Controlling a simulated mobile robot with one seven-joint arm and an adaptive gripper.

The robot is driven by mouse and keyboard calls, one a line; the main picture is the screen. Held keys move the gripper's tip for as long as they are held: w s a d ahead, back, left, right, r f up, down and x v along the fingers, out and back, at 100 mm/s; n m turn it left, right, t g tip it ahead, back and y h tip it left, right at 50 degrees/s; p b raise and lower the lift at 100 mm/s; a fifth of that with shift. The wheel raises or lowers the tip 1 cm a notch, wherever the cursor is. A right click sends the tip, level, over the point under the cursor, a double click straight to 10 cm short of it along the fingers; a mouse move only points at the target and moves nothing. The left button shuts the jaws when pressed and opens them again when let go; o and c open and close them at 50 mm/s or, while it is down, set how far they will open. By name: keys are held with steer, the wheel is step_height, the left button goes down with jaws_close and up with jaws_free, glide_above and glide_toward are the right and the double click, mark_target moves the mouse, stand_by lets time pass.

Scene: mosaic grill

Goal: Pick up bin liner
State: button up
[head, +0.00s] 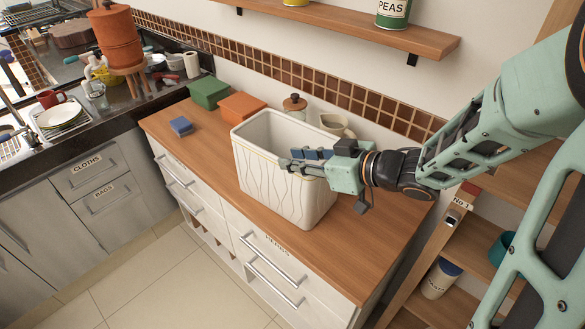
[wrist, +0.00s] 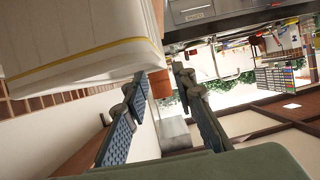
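A white bin (head: 285,180) with wavy ribs on its walls stands upright on the wooden counter. A pale liner (head: 275,132) appears to line it, with a thin yellow line along the rim. In the wrist view the bin's pale side and yellow-edged liner (wrist: 85,50) fill the upper left. My gripper (head: 290,163) reaches in from the right, over the bin's right rim. In the wrist view my gripper (wrist: 160,76) is open, with nothing between its fingers. The bin lies left of the left finger; I cannot tell whether they touch.
A shelf (head: 370,30) hangs above. Open shelving (head: 470,240) is at right. The counter's front right is clear.

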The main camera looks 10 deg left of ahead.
mark_target(270, 154)
steer(key=x, duration=0.5)
steer(key=shift+a, duration=0.1)
steer(key=shift+r+x, duration=0.2)
steer(key=shift+x, duration=2.5)
jaws_close()
